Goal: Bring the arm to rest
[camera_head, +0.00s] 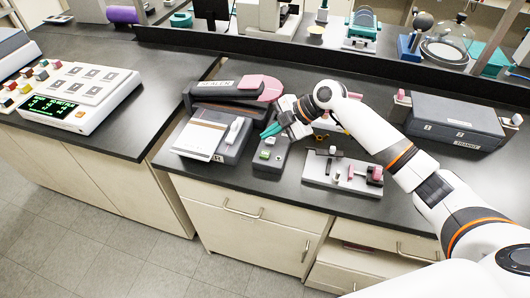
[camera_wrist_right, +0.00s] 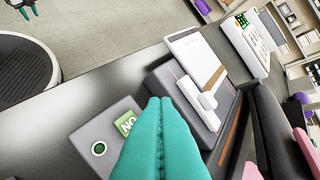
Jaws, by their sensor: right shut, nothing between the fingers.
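My right arm reaches in from the right over the dark bench in the head view. Its gripper (camera_head: 270,131) has teal fingers that are shut with nothing between them. The fingertips are just above a small grey box (camera_head: 268,156). In the right wrist view the shut fingers (camera_wrist_right: 160,103) point past this box (camera_wrist_right: 103,145), which has a green label reading "NO" and a round green button. Contact with the box cannot be told. My left gripper (camera_wrist_right: 26,9) seems to show only as a small teal-tipped piece at the top left of the wrist view; its jaws are unclear.
Left of the gripper is a grey sealer (camera_head: 236,89) with a pink part and a white sheet (camera_head: 199,137). Right of it is a pale fixture plate (camera_head: 342,173). A dark grey case (camera_head: 455,121) stands behind my forearm. A keypad instrument (camera_head: 75,92) sits far left.

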